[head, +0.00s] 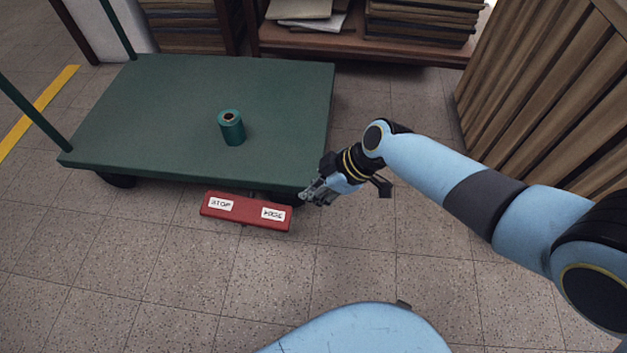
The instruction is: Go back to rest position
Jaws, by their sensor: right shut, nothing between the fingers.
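My right gripper (312,195) is shut and empty. It hangs at the end of my right arm, which comes in from the right edge. The gripper is close to the front right corner of the green cart (270,90) and just right of the red pedal bar (246,213); I cannot tell whether it touches either. The pedal bar has white labels, one reading STOP. My left gripper is not in view.
A teal spool (232,128) stands upright on the cart. Shelves with stacked boards (420,22) are behind, and upright boards (550,90) lean at the right. The tiled floor (150,290) in front is clear.

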